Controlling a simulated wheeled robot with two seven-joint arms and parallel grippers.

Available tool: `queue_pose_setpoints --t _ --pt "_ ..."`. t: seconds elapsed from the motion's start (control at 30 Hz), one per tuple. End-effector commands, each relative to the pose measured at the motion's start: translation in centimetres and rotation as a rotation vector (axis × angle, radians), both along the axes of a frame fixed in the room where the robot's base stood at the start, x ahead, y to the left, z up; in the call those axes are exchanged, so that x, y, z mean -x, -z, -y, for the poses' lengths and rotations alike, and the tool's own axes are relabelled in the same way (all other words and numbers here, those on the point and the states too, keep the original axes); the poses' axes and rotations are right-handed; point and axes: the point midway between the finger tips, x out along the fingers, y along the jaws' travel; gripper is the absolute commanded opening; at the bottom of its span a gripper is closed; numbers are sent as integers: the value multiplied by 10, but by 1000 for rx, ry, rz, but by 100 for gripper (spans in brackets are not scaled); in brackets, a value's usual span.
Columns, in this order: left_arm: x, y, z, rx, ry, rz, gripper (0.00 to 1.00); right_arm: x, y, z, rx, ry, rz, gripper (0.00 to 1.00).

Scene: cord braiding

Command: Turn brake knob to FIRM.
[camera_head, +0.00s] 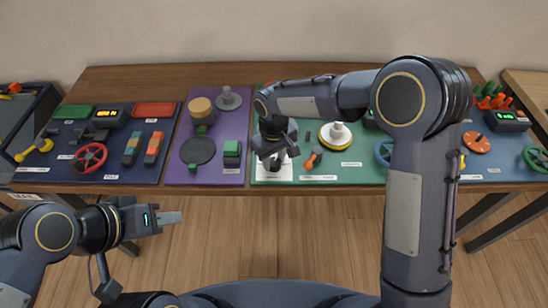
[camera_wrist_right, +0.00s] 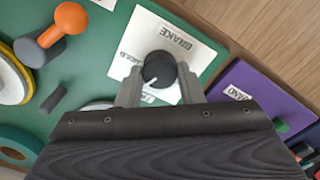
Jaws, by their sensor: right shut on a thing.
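The brake knob (camera_wrist_right: 161,68) is black and round, with a white pointer line. It stands on a white card (camera_wrist_right: 190,56) marked BRAKE. In the right wrist view the pointer slants to the lower left, towards the area between a partly hidden word at left and a word starting with F below. My right gripper (camera_wrist_right: 160,84) is shut on the knob, one finger on each side. In the head view my right gripper (camera_head: 281,158) is over the card (camera_head: 272,174) and hides most of the knob. My left gripper (camera_head: 170,217) is in front of the table, away from everything; its finger gap does not show.
An orange-and-grey lever (camera_head: 313,158) lies right of the card on the green panel (camera_head: 350,172). A yellow-rimmed white disc (camera_head: 335,136) is behind it. The purple panel (camera_head: 215,173) with a green block (camera_head: 232,152) borders at left. My right arm covers part of the table.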

Motion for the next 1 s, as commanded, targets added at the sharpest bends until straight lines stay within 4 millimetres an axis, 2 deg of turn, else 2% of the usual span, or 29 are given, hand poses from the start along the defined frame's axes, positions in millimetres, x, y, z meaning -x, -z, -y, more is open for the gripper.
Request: queue_pose_setpoints --t 0.2,0.5,1.0 --pt "0 -1 0 0 0 0 36 0 -1 0 -1 -173 1 11" --pt "0 -1 0 0 0 0 36 0 -1 0 0 -327 1 11" --pt "0 -1 0 0 0 0 36 0 -1 0 -1 -384 2 11"
